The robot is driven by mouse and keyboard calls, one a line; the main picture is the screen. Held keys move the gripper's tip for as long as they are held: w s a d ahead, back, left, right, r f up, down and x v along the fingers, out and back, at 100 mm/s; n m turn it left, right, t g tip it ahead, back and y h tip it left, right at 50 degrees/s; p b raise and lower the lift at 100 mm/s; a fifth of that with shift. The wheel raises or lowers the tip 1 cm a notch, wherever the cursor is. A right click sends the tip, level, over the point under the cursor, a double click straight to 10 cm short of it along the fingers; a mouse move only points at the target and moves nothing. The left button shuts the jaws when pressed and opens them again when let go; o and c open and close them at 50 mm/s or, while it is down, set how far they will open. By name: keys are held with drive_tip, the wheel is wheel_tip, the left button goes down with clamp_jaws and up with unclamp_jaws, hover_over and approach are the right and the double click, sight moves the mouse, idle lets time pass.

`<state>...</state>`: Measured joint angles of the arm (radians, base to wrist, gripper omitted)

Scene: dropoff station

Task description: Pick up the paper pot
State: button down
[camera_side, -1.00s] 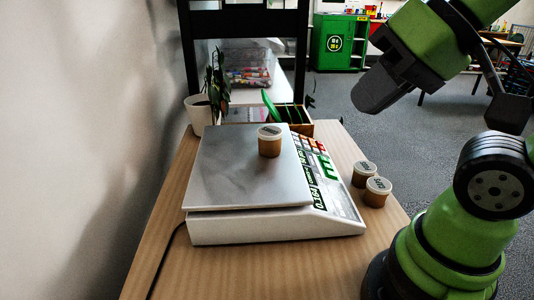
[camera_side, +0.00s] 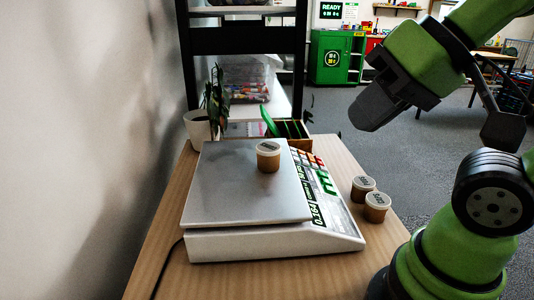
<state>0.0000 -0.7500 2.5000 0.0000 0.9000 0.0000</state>
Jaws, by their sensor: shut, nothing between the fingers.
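Several small brown pots with pale lids and dark lettering too small to read are in view. One pot (camera_side: 268,158) stands upright on the metal plate of the scale (camera_side: 225,195). Two more, a rear pot (camera_side: 362,190) and a front pot (camera_side: 376,208), stand close together on the wooden table right of the scale. I cannot tell which one is the paper pot. My gripper (camera_side: 368,108) is shut and empty, in the air above and to the right of the scale, apart from every pot.
A white planter (camera_side: 199,128) with a leafy plant stands behind the scale at the left. A wooden divided box (camera_side: 292,130) with a green item is behind the scale. A dark shelf frame (camera_side: 245,40) rises at the back. Bare table (camera_side: 310,275) shows in front.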

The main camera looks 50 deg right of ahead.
idle(0.3)
drive_tip(key=shift+c, duration=0.9)
unclamp_jaws()
drive_tip(key=shift+w, duration=0.1)
drive_tip(key=n+g+h, duration=0.2)
drive_tip(key=n+g, duration=0.4)
drive_tip(key=g, duration=0.1)
hover_over(269, 147)
drive_tip(key=a, duration=0.1)
wheel_tip(269, 147, down, 7)
drive_tip(key=shift+n, duration=0.5)
drive_tip(key=f, duration=0.4)
drive_tip(key=d+f, duration=0.1)
drive_tip(key=f, duration=0.1)
drive_tip(key=shift+w+d+f, duration=0.1)
drive_tip(key=shift+w+f, duration=0.15)
drive_tip(key=shift+s+f, duration=0.15)
drive_tip(key=shift+f, duration=2.8)
